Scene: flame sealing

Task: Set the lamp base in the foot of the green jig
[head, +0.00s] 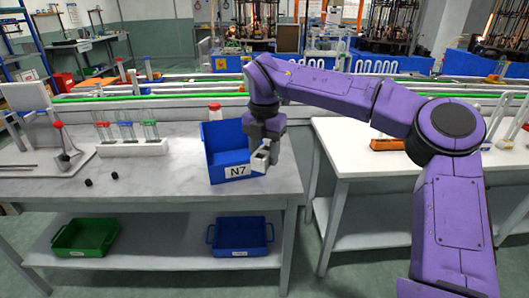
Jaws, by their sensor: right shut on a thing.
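My right gripper (261,158) points down at the right front corner of a blue bin (219,148) marked N7, which stands near the table's front edge. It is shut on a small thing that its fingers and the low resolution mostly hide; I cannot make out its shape. Two small dark pieces (88,182) lie apart on the left part of the marble table; I cannot tell whether either is a lamp base. I cannot make out a green jig on the table. My left gripper is not in view.
A white rack (133,149) with several capped tubes stands left of the bin. A grey stand (62,140) with a red knob is at the far left. A green crate (85,237) and a blue crate (240,237) sit on the lower shelf. A white table (350,160) stands right.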

